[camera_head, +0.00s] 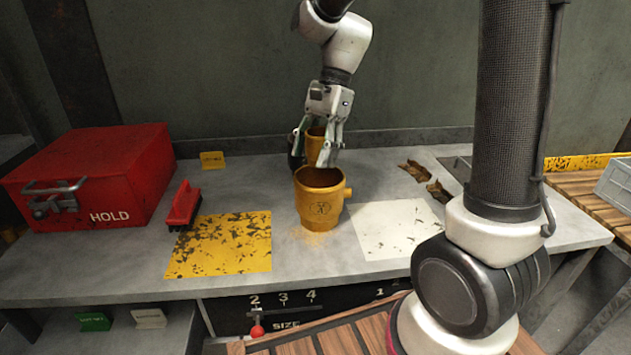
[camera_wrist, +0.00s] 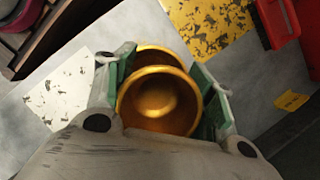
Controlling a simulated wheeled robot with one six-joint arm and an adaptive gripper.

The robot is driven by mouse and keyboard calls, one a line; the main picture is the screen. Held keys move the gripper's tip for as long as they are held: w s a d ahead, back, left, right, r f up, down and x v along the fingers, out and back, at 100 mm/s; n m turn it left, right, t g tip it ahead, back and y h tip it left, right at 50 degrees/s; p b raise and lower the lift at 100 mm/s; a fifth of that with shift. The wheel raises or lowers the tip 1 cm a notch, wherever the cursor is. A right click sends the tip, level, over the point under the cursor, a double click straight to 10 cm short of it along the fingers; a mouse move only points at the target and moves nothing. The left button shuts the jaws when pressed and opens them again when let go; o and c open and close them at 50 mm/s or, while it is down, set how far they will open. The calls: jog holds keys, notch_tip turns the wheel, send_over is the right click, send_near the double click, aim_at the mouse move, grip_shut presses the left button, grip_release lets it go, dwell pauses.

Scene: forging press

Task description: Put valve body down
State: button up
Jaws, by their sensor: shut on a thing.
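Two yellow-orange valve bodies show in the head view. The front valve body (camera_head: 318,212) stands upright and open-topped on the grey bench, between the yellow mat (camera_head: 222,247) and the white mat (camera_head: 392,225), with a stub on its right side. My gripper (camera_head: 313,152) is just behind it, shut on a second valve body (camera_head: 315,142), partly hidden by the fingers and the front one. In the wrist view the held valve body (camera_wrist: 158,103) sits between green pads (camera_wrist: 212,105) and overlaps the front one (camera_wrist: 160,54). I cannot tell whether it touches the bench.
A red HOLD box (camera_head: 95,178) and a red brush (camera_head: 184,205) are at the left. A small yellow tag (camera_head: 211,160) stands at the back. Brown scraps (camera_head: 428,180) lie at the back right. Both mats are clear of objects. My own column blocks the right.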

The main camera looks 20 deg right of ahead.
notch_tip(320, 180, down, 6)
jog(key=shift+s+r, duration=0.1)
jog(key=shift+r, duration=0.1)
jog(key=shift+f, duration=0.1)
jog(key=shift+s+f, duration=0.1)
jog(key=shift+d+f, duration=0.1)
jog(key=shift+f, duration=0.05)
jog(key=shift+c, duration=0.4)
jog(key=shift+f, duration=0.35)
jog(key=shift+c, duration=0.8)
jog(key=o, duration=1.5)
jog(key=shift+o, duration=0.3)
jog(key=shift+r, duration=0.1)
jog(key=shift+w+r, duration=0.1)
jog(key=shift+w, duration=0.1)
